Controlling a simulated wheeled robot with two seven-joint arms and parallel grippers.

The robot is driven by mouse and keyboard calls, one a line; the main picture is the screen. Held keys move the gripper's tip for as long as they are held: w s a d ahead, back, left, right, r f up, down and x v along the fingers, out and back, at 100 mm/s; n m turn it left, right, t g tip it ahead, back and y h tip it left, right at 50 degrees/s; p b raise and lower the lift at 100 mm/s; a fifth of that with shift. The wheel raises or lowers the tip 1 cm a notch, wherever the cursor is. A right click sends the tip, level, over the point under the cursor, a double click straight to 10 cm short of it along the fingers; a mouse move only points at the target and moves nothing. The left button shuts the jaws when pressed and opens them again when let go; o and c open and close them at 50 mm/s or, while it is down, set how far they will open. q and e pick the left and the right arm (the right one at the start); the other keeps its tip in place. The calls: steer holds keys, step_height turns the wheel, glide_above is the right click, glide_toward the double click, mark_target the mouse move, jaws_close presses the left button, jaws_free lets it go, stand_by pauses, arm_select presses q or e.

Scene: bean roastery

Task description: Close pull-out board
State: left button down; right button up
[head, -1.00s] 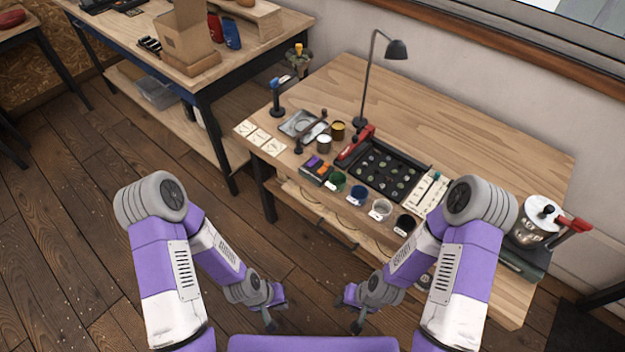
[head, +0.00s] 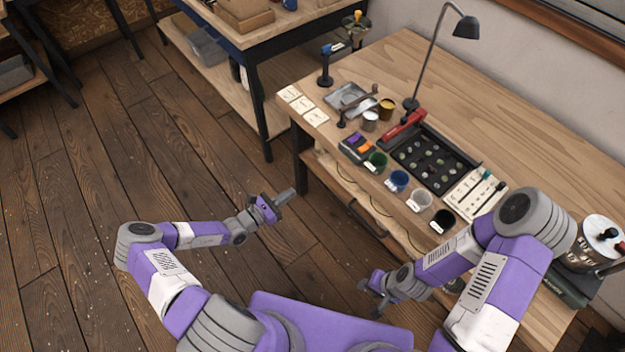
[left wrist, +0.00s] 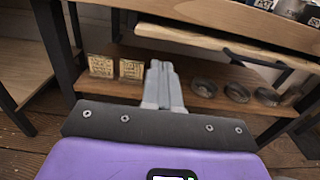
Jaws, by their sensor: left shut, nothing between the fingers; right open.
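The pull-out board (head: 338,178) is a pale wooden panel under the front edge of the workbench (head: 415,75). In the head view it shows as a strip sticking out a little past the edge, with a dark bar handle (head: 368,220). The left wrist view shows the board's front (left wrist: 190,36) and its dark handle (left wrist: 255,59) to the right of the fingers. My left gripper (head: 289,194) is shut and empty, in front of the bench's left leg, apart from the board. My right gripper (head: 372,298) is open and empty, low in front of the bench.
Cups, a dark sample tray (head: 440,165) and a lamp (head: 465,28) stand on the workbench. A lower shelf (left wrist: 215,85) holds two labelled blocks and several round dark items. Another table (head: 270,40) stands at the back left. The floor left of the bench is clear.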

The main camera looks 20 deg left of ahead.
mark_target(326, 168)
arm_select(q)
steer(key=b+x, duration=0.4)
steer(key=x, duration=0.9)
steer(key=shift+w+d, duration=0.2)
steer(key=shift+w, duration=0.15)
arm_select(e)
step_height(326, 168, down, 4)
steer(key=shift+f, duration=0.1)
